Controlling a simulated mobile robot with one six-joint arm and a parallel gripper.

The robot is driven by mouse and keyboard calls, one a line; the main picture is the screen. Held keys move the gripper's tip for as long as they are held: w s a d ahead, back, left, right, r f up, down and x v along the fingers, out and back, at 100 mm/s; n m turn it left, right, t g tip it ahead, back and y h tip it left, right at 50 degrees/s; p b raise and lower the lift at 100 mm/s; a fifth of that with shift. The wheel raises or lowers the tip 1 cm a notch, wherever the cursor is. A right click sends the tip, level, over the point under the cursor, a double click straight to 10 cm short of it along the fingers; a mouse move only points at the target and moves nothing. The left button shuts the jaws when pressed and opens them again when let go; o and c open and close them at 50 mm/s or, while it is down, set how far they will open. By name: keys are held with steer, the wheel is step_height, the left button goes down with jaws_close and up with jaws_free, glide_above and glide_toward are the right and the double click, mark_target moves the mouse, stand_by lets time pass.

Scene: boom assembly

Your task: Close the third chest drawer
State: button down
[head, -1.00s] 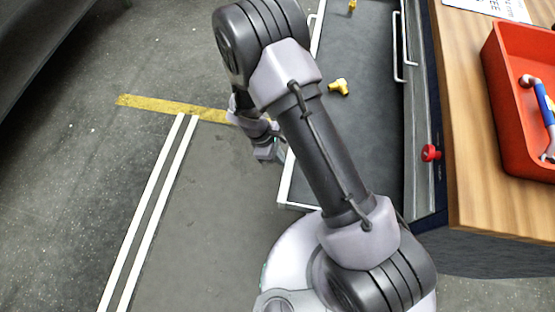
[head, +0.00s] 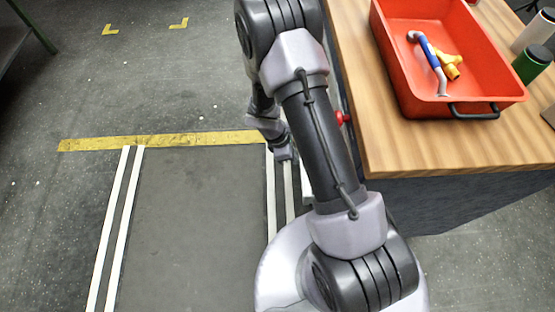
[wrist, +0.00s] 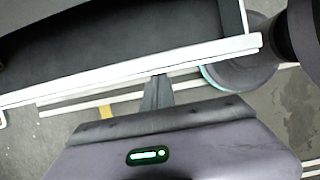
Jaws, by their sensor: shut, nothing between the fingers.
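The open drawer shows in the wrist view as a dark tray with a white front rim (wrist: 100,76) running across the picture. In the head view my arm covers most of the drawer; only a small pale edge (head: 307,185) shows beside the arm. My gripper (wrist: 157,82) is shut and empty, outside the drawer, with its tip at the middle of the white rim. It looks close to or against the rim; exact contact is unclear. In the head view my gripper (head: 284,153) is low, left of the chest.
The wooden worktop (head: 400,145) carries a red bin (head: 400,80) with a blue tool and a yellow fitting. A red knob (head: 342,118) sits at the chest side. Open grey floor with white stripes and a yellow line (head: 160,140) lies left.

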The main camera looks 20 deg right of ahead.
steer(key=d, duration=0.2)
steer(key=s+d+b, duration=0.1)
steer(key=d, duration=0.1)
steer(key=s+d, duration=0.1)
steer(key=d, duration=0.1)
stand_by(0.4)
